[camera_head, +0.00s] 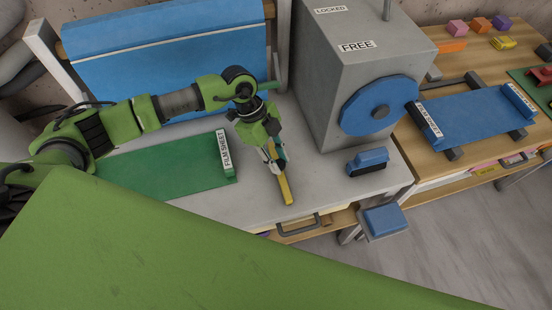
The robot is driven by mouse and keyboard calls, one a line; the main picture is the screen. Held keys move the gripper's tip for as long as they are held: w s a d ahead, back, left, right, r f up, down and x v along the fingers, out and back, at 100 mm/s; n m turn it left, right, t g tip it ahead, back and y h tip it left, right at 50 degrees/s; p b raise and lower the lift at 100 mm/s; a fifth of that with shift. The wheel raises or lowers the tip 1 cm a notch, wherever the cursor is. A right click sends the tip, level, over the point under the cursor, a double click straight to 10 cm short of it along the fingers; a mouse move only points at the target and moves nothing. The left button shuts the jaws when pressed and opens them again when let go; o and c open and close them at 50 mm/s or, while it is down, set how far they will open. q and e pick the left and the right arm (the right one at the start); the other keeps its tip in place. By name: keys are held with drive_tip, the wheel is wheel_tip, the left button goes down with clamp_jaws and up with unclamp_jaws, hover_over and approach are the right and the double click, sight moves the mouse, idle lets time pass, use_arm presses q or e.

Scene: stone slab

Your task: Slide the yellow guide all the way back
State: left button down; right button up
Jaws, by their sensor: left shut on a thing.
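The yellow guide (286,188) is a narrow bar lying on the grey slab top, reaching toward its front edge. My left gripper (276,160) comes down on it from above and is shut on its rear part. The fingers hide part of the guide, so its far end cannot be made out. A small blue-and-teal part shows beside the fingers. My right gripper is not in view.
A green board with a "FILM SHEET" label (224,150) lies left of the guide. A grey machine (345,80) with a blue wheel (380,106) stands to the right. A blue block (368,160) sits near the slab's front edge. A large green surface fills the foreground.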

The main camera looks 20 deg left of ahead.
use_arm(q)
drive_tip(key=w+d, duration=0.1)
drive_tip(key=d, duration=0.1)
drive_tip(key=w+d, duration=0.1)
drive_tip(key=d, duration=0.1)
drive_tip(key=w+d+b, duration=0.1)
drive_tip(key=w, duration=0.1)
drive_tip(key=shift+d, duration=0.4)
drive_tip(key=shift+s+a+r, duration=0.1)
drive_tip(key=shift+s, duration=0.05)
drive_tip(key=c, duration=2)
unclamp_jaws()
drive_tip(key=shift+o, duration=1.2)
drive_tip(key=shift+d, duration=0.2)
drive_tip(key=shift+a, duration=0.15)
drive_tip(key=v, duration=1.2)
